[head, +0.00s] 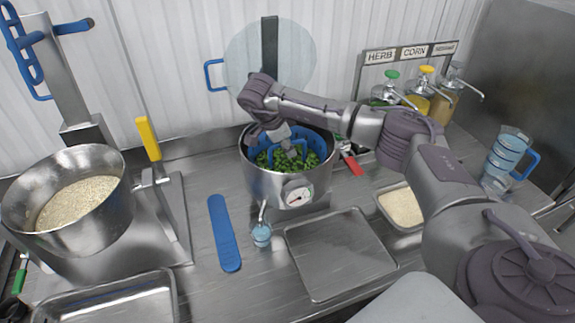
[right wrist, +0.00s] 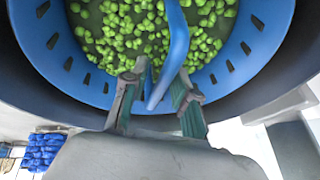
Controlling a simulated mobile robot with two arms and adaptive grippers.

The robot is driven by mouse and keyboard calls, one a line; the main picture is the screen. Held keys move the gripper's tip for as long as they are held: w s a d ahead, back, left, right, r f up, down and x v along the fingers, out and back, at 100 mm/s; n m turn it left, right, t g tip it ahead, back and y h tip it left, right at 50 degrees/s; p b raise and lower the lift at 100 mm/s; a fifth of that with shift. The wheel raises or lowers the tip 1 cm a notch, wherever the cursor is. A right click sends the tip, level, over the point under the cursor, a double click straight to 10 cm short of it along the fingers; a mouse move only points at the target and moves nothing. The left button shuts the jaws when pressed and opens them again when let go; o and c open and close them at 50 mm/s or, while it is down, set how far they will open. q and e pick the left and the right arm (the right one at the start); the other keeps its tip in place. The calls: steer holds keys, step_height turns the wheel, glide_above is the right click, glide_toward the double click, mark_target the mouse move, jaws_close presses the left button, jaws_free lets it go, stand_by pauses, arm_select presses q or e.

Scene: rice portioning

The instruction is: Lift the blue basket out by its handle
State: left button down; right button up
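The blue basket (head: 262,160) sits down inside a steel pot (head: 262,184) with a round gauge on its front, and holds green pieces. In the right wrist view its perforated blue wall (right wrist: 62,58) curves around the green pieces. Its blue handle (right wrist: 178,45) stands up over them. My right gripper (head: 288,146) reaches into the pot from the right. In the right wrist view the fingers (right wrist: 160,82) are on both sides of the handle, which fills the gap between their tips. The basket's lower part is hidden by the pot. My left gripper is not in view.
A steel pot of grain (head: 130,190) stands at left. A blue paddle (head: 222,232), a small blue cup (head: 261,234) and an empty tray (head: 335,262) lie in front. Pump dispensers (head: 440,105) and a clear jug (head: 505,155) stand at right. A round clear lid (head: 240,60) is behind.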

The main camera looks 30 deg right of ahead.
jaws_close()
steer(key=shift+w+r, duration=0.1)
steer(key=shift+r, duration=0.05)
steer(key=shift+r, duration=0.35)
step_height(320, 180, up, 16)
steer(key=b, duration=0.4)
stand_by(0.4)
